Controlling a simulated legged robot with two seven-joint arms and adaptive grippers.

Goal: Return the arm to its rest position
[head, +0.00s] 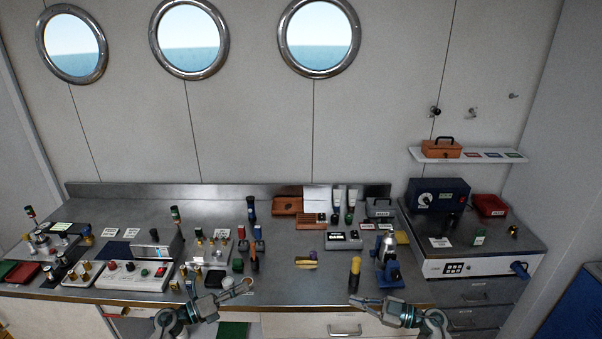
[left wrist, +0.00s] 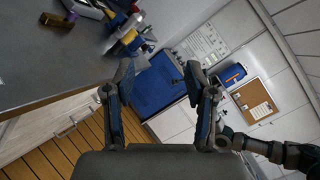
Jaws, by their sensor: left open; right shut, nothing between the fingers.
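My left gripper (head: 246,287) is at the front edge of the metal bench, left of centre in the head view. Its fingers are apart and nothing is between them. In the left wrist view its two fingers (left wrist: 161,78) stand wide apart with empty space between them. My right gripper (head: 355,301) is at the front edge, right of centre. Its fingers are together and hold nothing. It points left, close in front of a yellow-and-black handled tool (head: 354,272).
The metal bench (head: 290,287) has a fairly clear front middle. Switch panels (head: 131,275) and small parts crowd its left. A blue microscope-like device (head: 388,262) stands behind my right gripper. A white-fronted unit (head: 480,266) is at right, and a blue cabinet (head: 572,305) stands beyond it.

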